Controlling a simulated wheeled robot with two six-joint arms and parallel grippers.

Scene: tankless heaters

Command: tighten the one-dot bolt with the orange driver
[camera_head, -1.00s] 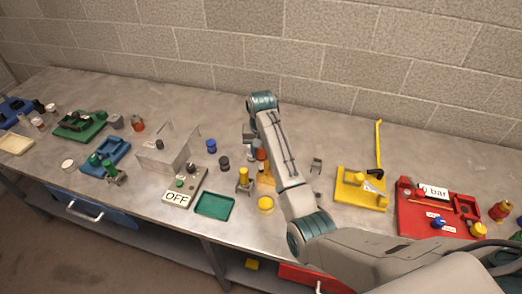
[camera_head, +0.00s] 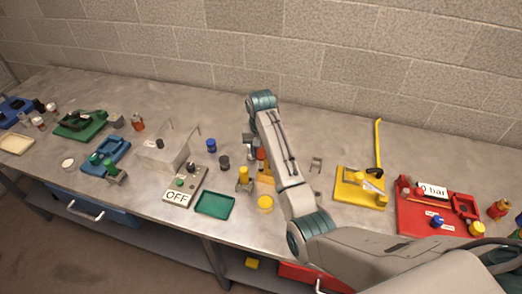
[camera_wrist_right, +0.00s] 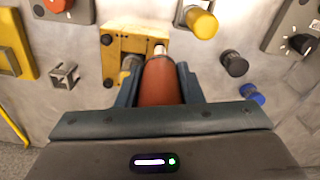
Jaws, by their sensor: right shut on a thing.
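My right gripper (camera_wrist_right: 158,70) is shut on the orange driver (camera_wrist_right: 162,84), whose handle sits between the two fingers in the right wrist view. The driver's pale tip end points at a yellow block (camera_wrist_right: 122,45) with dark round holes or bolt heads. Whether the tip touches a bolt is hidden by the handle. In the head view, the orange driver (camera_head: 261,154) stands over the yellow block (camera_head: 265,178), partly behind my right arm. My left gripper is not in view.
A yellow-capped cylinder (camera_wrist_right: 199,22), a black knob (camera_wrist_right: 233,63) and a blue knob (camera_wrist_right: 252,94) stand near the block. A green tray (camera_head: 215,204), a grey box with an OFF plate (camera_head: 178,197), a yellow fixture (camera_head: 350,191) and a red panel (camera_head: 412,221) surround the arm.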

